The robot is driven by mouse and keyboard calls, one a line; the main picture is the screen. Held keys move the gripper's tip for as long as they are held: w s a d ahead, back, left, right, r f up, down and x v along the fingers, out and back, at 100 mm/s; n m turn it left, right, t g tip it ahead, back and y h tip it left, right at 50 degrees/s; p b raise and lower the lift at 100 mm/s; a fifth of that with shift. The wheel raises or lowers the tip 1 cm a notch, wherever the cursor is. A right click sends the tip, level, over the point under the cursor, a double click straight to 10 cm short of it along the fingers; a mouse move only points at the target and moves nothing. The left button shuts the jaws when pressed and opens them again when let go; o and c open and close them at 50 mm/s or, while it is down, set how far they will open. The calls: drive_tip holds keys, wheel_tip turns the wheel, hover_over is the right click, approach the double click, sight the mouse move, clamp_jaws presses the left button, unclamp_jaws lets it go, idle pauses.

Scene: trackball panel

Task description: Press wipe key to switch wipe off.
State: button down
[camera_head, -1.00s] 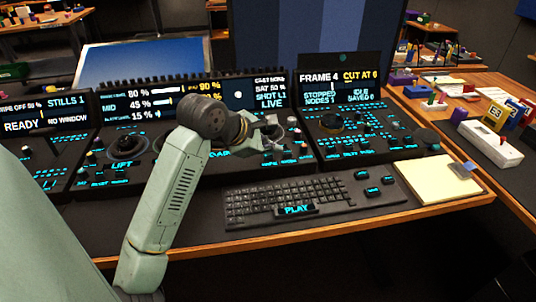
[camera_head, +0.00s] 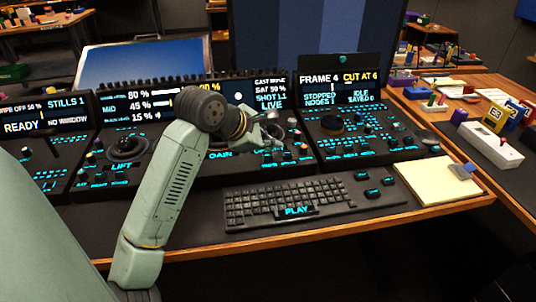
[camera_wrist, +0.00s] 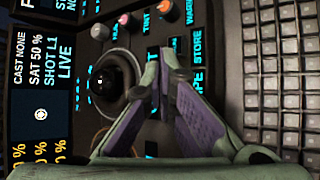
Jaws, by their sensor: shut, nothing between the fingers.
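My gripper (camera_wrist: 168,72) is shut and empty, its two fingertips together over the middle panel in the wrist view. A cyan label ending in "PE" (camera_wrist: 198,84) shows just beside the fingers; its first letters are hidden behind them, and the key itself cannot be made out. In the head view my gripper (camera_head: 277,136) is above the right part of the middle panel (camera_head: 225,176). Whether it touches the panel cannot be told. The left display (camera_head: 38,119) reads "IPE OFF 50 %", cut by the picture edge.
A trackball (camera_wrist: 104,82) and several coloured knobs lie close to the fingers in the wrist view, with a "STORE" label (camera_wrist: 197,50) near the fingertips. A keyboard (camera_head: 292,203) lies in front of the panel. A notepad (camera_head: 437,182) lies to the right.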

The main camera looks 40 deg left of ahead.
sight(270, 157)
drive_tip(key=shift+r+p, duration=0.75)
drive_tip(key=shift+r, duration=1.8)
